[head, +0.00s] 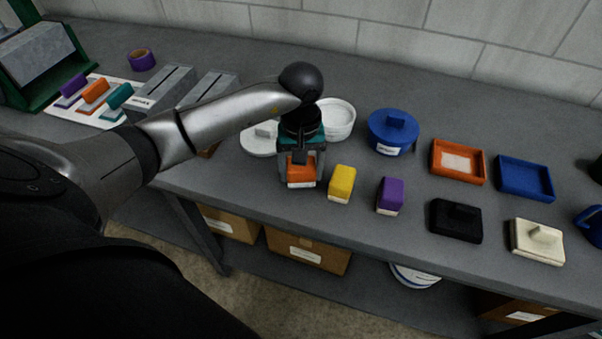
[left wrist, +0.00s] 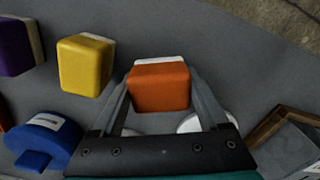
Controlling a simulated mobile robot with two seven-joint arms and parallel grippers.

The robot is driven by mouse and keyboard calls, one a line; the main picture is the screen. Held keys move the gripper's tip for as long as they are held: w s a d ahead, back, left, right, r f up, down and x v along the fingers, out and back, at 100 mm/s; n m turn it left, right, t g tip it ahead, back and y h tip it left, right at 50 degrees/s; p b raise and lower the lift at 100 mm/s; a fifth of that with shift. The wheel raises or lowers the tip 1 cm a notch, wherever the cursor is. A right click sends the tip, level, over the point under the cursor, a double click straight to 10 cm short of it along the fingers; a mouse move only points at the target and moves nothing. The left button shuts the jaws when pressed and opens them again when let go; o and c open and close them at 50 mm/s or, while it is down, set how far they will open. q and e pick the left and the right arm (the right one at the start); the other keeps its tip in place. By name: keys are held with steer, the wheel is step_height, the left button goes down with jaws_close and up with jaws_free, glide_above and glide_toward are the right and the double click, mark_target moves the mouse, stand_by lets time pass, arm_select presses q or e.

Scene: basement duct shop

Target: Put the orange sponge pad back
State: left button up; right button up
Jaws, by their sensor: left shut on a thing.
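The orange sponge pad (head: 301,176) is a small block with a pale underside, near the front edge of the grey bench in the head view. My left gripper (head: 301,163) is shut on it from above, one finger on each side. The left wrist view shows the orange pad (left wrist: 160,88) between the two fingers. I cannot tell whether it touches the bench. An orange tray (head: 436,163) with a pale patch on its floor stands to the right, holding no pad. My right gripper is not in view.
A yellow pad (head: 341,183) and a purple pad (head: 390,195) stand close to the right. Beyond them are a black block (head: 455,221), a cream block (head: 537,241), a blue tray (head: 525,178) and a blue lidded pot (head: 392,132). White round dishes (head: 338,118) sit behind my gripper.

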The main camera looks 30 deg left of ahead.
arm_select(q)
steer(key=shift+f, duration=0.75)
steer(key=shift+f, duration=0.1)
steer(key=o, duration=1.1)
step_height(320, 180, up, 12)
steer(key=shift+r+p, duration=0.15)
steer(key=shift+p, duration=0.2)
